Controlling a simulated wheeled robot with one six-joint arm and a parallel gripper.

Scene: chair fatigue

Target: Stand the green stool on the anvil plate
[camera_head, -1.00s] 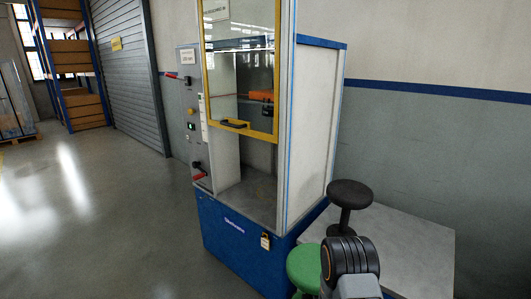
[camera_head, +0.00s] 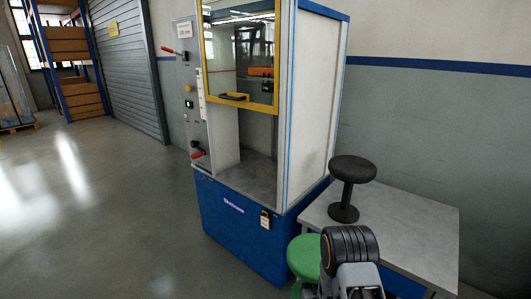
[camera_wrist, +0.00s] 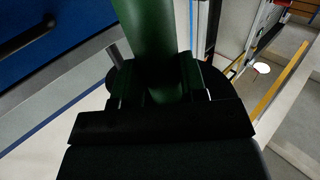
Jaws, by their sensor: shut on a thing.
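The green stool (camera_head: 303,256) is low at the bottom of the head view, in front of the grey table, with its round seat showing. Its lower part is cut off or hidden behind my arm. In the wrist view, its green column (camera_wrist: 150,28) runs between the jaws of my gripper (camera_wrist: 162,82), which is shut on it. The test cabinet (camera_head: 313,105) stands left of the stool. A grey floor (camera_head: 250,178) shows inside it, behind the front opening. I cannot make out the anvil plate as a separate part.
A yellow-framed guard (camera_head: 240,107) covers the cabinet's upper front; the space below it is open. A black stool (camera_head: 352,172) stands on the grey table (camera_head: 420,222) at right. The cabinet's blue base (camera_head: 235,225) rises beside the green stool. The floor at left is clear.

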